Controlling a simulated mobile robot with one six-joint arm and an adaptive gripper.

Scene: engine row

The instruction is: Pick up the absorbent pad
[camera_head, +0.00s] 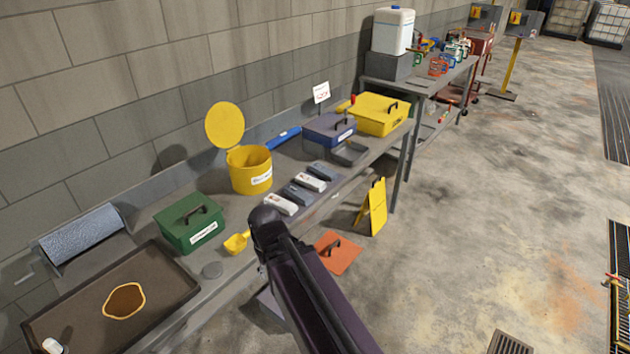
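A blue-grey textured sheet (80,238), curved over at the back left of the bench, looks like absorbent pad material. I cannot tell for certain that it is the pad. It lies behind a dark shallow tray (165,308) that holds a brown puddle with a yellow rim (124,301). My dark arm rises from the bottom middle, and its rounded end is in front of the bench edge, right of the yellow scoop (236,243). My gripper's fingers do not show. The arm is well to the right of the sheet.
A green box (189,223), a yellow bucket (250,171) with its lid raised, and several grey and white packets (280,205) stand along the bench. Blue and yellow cases stand farther back. A yellow floor sign (376,207) stands before the bench. The concrete floor at right is mostly clear.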

